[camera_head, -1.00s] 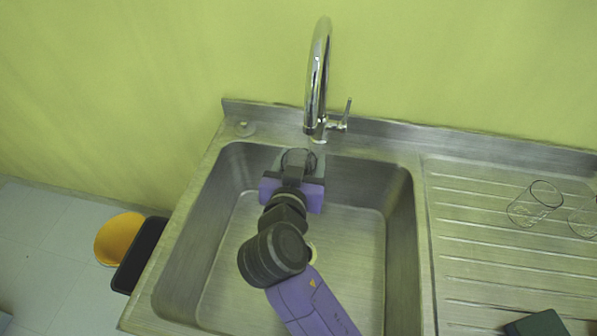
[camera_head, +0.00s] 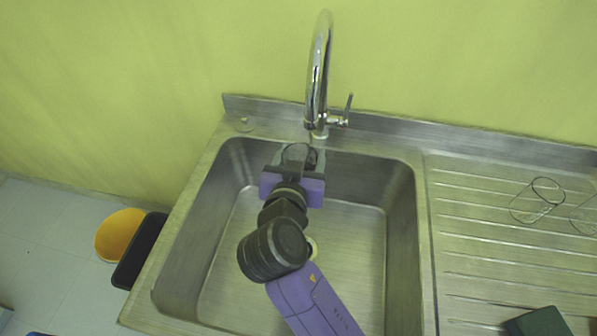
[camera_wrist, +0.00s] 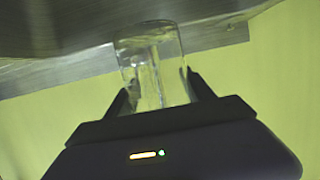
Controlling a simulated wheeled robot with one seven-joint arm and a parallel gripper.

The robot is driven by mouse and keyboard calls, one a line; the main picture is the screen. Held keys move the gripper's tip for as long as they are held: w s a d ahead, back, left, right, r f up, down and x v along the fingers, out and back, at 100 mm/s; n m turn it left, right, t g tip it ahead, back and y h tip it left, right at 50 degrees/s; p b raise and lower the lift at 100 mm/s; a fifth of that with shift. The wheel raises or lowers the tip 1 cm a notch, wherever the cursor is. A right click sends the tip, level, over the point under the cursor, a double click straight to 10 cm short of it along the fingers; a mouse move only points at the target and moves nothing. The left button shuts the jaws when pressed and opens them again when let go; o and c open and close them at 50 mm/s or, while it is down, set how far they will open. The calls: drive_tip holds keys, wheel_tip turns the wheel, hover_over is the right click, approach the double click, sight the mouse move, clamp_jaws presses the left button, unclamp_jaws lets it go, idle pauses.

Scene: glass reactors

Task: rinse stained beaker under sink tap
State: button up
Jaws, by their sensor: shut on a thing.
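My gripper (camera_head: 295,164) reaches into the back of the sink basin (camera_head: 350,235), just below and slightly left of the tap (camera_head: 318,80). It is shut on a clear glass beaker (camera_head: 298,153). The beaker also shows in the wrist view (camera_wrist: 155,65), between the two dark fingers (camera_wrist: 158,95). Its glass looks clear with bright streaks; I cannot make out a stain. The tap's spout end hangs just above the beaker's right side. A faint thin line below the spout may be water, but I cannot tell. The tap lever (camera_head: 348,107) points up.
A dark green object (camera_head: 540,322) lies at the lower right. A yellow bin (camera_head: 121,234) and a black bin (camera_head: 141,250) stand left of the sink.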

drive_tip(key=s, duration=0.8)
drive_tip(key=shift+d, duration=0.25)
idle(0.5)
idle(1.2)
drive_tip(key=s+r+p, duration=0.3)
drive_tip(key=s+r, duration=0.1)
drive_tip(key=s, duration=0.1)
drive_tip(key=shift+d, duration=0.2)
idle(1.0)
